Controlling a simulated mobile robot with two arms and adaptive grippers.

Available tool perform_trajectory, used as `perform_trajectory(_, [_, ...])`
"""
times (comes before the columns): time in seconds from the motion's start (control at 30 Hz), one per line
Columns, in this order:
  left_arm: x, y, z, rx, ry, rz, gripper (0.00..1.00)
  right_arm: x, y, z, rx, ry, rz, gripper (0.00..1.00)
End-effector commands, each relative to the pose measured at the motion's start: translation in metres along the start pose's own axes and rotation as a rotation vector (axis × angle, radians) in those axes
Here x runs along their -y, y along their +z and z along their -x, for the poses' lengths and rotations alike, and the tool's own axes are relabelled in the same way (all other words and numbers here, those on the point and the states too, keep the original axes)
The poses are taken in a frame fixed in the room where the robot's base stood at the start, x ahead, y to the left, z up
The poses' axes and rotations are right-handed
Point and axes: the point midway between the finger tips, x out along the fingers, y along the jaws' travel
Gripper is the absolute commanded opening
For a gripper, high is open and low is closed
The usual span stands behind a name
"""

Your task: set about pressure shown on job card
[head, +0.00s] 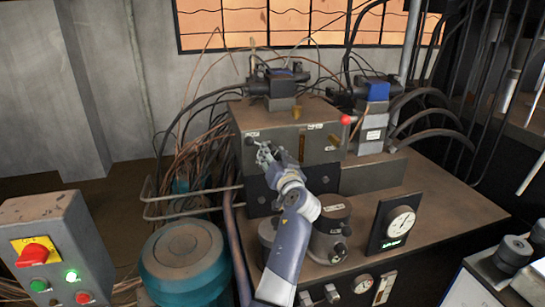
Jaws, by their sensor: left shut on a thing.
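My left gripper (265,153) reaches up to the front face of a dark valve block (290,113) and is shut on a small part there. The fingers hide most of that part, so I cannot tell its shape well. A round white dial gauge (401,221) in a black housing stands on the bench to the right, with a small green lit display (396,242) below it. Its reading is too small to make out. A smaller gauge (362,283) sits low on the bench front. I cannot make out a job card. My right gripper is not in view.
A red-tipped lever (347,119) sticks out at the block's right. Dark cylinders (330,229) stand beside my forearm. A teal motor (184,258) and a control box (57,247) with a red switch are at left. Hoses crowd the back; the bench top (440,205) has bare room.

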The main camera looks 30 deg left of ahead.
Motion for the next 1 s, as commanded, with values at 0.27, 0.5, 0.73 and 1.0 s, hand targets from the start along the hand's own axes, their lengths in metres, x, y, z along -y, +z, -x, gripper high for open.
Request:
perform_trajectory(0.27, [0.002, -0.0015, -0.0008, -0.001, -0.003, -0.19, 0.14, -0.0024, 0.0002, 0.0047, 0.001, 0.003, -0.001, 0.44])
perform_trajectory(0.5, [0.0018, -0.0014, -0.0008, -0.002, -0.003, -0.281, 0.14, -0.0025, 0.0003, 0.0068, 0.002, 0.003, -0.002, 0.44])
perform_trajectory(0.73, [0.0016, -0.0014, -0.0007, -0.002, -0.002, -0.311, 0.14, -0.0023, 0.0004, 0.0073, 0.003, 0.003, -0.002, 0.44])
perform_trajectory(1.0, [0.0018, -0.0015, -0.0008, -0.002, -0.003, -0.312, 0.14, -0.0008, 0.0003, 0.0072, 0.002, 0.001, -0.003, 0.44])
